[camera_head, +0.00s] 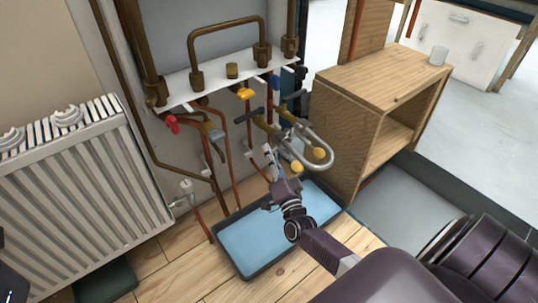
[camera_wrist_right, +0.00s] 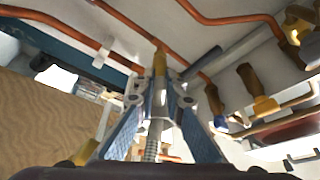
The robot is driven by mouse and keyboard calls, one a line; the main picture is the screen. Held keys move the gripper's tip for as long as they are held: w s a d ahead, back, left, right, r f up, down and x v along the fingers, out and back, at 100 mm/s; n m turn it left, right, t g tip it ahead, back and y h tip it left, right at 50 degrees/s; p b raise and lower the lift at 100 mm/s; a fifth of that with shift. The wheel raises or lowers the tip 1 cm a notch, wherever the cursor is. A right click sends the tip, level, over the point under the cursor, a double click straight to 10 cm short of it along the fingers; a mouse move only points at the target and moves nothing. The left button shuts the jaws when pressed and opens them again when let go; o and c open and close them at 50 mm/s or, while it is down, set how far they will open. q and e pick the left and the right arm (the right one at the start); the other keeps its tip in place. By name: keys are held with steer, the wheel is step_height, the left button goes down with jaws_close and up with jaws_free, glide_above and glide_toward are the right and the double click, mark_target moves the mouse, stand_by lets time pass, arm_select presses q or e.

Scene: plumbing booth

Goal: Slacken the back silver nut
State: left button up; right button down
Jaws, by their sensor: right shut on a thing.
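My right gripper (camera_head: 271,155) reaches in from the lower right, to the pipework above the blue tray. It is shut on a slim fitting. In the right wrist view its blue fingers (camera_wrist_right: 158,88) close together at a narrow yellow-brass piece (camera_wrist_right: 160,64), with a ribbed metal rod between them lower down. The fingers hide most of the held part, and I cannot tell whether it is the back silver nut. A silver looped pipe (camera_head: 322,140) with yellow ends stands just right of the gripper.
A blue tray (camera_head: 240,250) lies on the wood floor below. A white radiator (camera_head: 85,190) is at left and a wooden cabinet (camera_head: 335,130) close at right. Copper pipes, a red valve handle (camera_head: 172,123) and a yellow one (camera_head: 245,93) crowd the space below the white shelf (camera_head: 213,83).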

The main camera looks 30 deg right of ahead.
steer(key=shift+f, duration=0.1)
steer(key=c, duration=2)
jaws_free()
steer(key=v, duration=1.2)
steer(key=shift+s, duration=0.1)
